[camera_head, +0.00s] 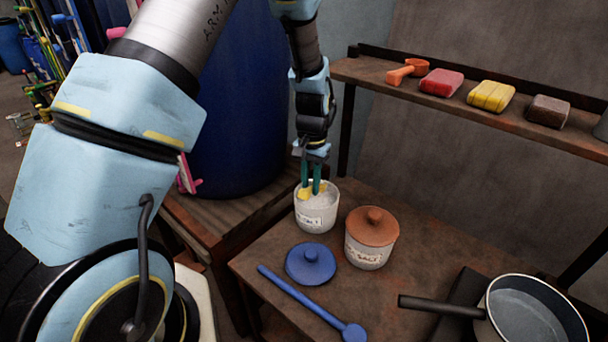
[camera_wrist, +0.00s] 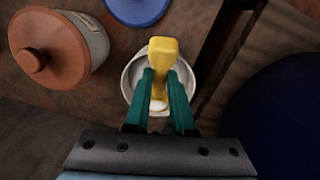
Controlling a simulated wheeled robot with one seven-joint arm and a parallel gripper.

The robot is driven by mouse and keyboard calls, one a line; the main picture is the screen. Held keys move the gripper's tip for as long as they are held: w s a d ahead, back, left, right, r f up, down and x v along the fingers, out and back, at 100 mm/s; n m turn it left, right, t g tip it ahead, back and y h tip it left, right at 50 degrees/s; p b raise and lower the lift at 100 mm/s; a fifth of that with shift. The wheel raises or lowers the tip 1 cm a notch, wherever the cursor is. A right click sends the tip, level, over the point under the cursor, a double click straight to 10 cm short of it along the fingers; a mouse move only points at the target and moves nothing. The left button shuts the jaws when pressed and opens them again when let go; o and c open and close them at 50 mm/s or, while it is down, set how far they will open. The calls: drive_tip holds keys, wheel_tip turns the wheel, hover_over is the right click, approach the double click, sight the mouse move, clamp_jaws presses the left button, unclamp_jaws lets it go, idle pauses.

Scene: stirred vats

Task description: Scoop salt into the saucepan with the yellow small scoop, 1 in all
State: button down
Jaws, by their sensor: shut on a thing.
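My gripper (camera_head: 313,187) points down into an open white jar (camera_head: 316,218) and is shut on the yellow small scoop (camera_head: 303,195). The wrist view shows the scoop (camera_wrist: 162,52) between the green fingers (camera_wrist: 161,88), over the jar's mouth, with its lower part inside the rim. White grains show in the jar. Its label is too small to read surely. A second white jar (camera_head: 367,257), with an orange-brown lid (camera_head: 372,226) on, stands to its right; its label seems to end in "SALT". The saucepan (camera_head: 528,312) holds greyish liquid at the lower right.
A blue lid (camera_head: 311,263) and a long blue spoon (camera_head: 309,302) lie on the table (camera_head: 400,215) before the jars. The saucepan's handle points left. A shelf (camera_head: 440,97) above holds an orange scoop (camera_head: 408,71) and several blocks. A large blue barrel (camera_head: 238,110) stands left.

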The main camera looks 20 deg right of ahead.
sight(309, 188)
drive_tip(key=shift+r, duration=0.2)
drive_tip(key=shift+s+a+r+h, duration=0.1)
drive_tip(key=shift+r+h, duration=0.05)
drive_tip(key=shift+h, duration=0.15)
drive_tip(key=b, duration=0.1)
drive_tip(key=r+t+h+b, duration=0.1)
drive_tip(key=r+b, duration=0.1)
drive_tip(key=shift+s+a+t, duration=0.25)
drive_tip(key=shift+a+t, duration=0.05)
drive_tip(key=shift+a, duration=0.05)
wheel_tip(309, 188, up, 4)
drive_tip(key=p, duration=0.4)
drive_tip(key=shift+d+r, duration=0.1)
drive_tip(key=shift+r, duration=0.1)
drive_tip(key=shift+w+f, duration=0.15)
drive_tip(key=shift+w, duration=0.05)
